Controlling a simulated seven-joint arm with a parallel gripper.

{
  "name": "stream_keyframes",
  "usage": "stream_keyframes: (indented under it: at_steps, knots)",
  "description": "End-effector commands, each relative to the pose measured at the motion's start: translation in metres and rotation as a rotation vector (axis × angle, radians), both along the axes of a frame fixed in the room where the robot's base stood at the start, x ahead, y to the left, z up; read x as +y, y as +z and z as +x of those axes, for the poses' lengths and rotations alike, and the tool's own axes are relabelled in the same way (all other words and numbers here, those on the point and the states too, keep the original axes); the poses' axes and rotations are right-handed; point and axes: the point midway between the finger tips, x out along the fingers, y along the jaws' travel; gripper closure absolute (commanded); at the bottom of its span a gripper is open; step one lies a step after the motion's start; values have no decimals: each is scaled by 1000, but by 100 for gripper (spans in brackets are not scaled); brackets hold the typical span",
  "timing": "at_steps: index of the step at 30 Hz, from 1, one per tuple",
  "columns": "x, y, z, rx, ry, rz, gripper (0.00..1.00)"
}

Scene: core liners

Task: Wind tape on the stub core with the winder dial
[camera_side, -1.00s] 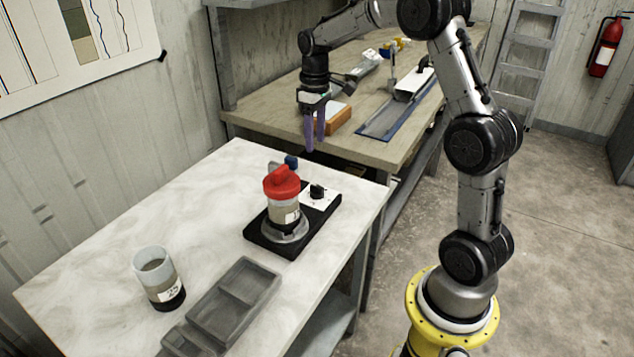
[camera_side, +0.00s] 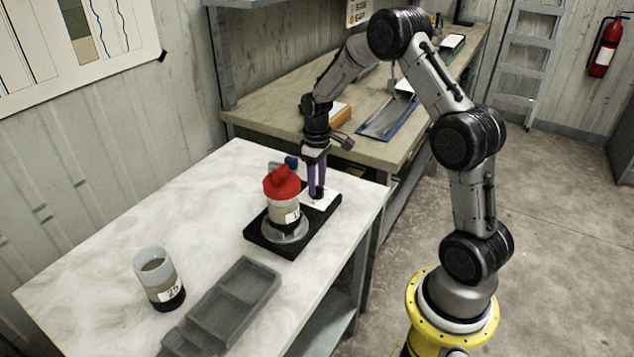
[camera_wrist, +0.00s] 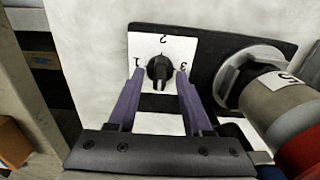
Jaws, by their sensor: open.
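The winder (camera_side: 262,236) is a black base on the white table, with a white dial plate at its far right. Its black dial (camera_wrist: 159,70) sits among the marks 1, 2 and 3; its ridge runs roughly up and down in the wrist view, toward 2. My gripper (camera_wrist: 160,80) points down with its purple fingers apart, one on each side of the dial. I cannot tell whether they touch it. In the side view my gripper (camera_side: 317,188) partly hides the dial. A clear core with a red top (camera_side: 284,212) stands upright on the winder's round grey seat.
Another clear core (camera_side: 158,278), with dark material at its base and a label, stands at the table's left. A grey divided tray (camera_side: 233,302) lies at the front. A blue piece (camera_side: 291,162) shows behind the red top. A wooden bench (camera_side: 270,103) stands behind.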

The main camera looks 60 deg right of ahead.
Motion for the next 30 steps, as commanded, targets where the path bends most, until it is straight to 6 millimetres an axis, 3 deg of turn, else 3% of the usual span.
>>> stream_keyframes:
  at_steps: [9,18,30]
  knots:
    - [0,-3,0,1,0,0,50]
    - [0,-3,0,0,0,0,100]
    - [0,-2,0,0,-14,0,100]
